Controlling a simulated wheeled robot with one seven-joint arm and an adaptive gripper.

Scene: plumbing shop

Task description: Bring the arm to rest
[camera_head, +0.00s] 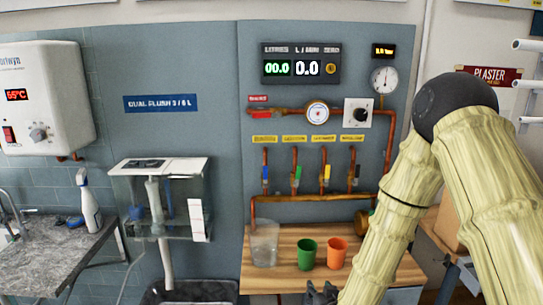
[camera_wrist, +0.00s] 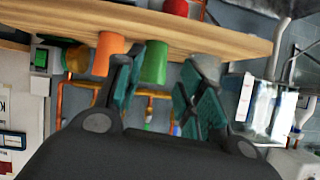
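My arm comes down from the right in the head view, bent at a dark elbow. My gripper (camera_head: 322,293) shows only in part at the bottom edge there, in front of the wooden bench (camera_head: 285,243). In the wrist view, which is turned upside down, my gripper (camera_wrist: 163,85) has its two dark teal-padded fingers spread apart. The green cup (camera_wrist: 155,62) shows beyond the gap, with nothing held. The green cup (camera_head: 307,254) and orange cup (camera_head: 337,252) stand upright on the bench. A clear jug (camera_head: 264,244) stands to their left.
Copper pipes with several coloured valves (camera_head: 295,174) and a gauge (camera_head: 384,79) are on the panel behind the bench. A clear cistern (camera_head: 160,200) stands left of it. A spray bottle (camera_head: 88,201) is on the grey counter (camera_head: 50,257). A red object (camera_wrist: 176,7) shows in the wrist view.

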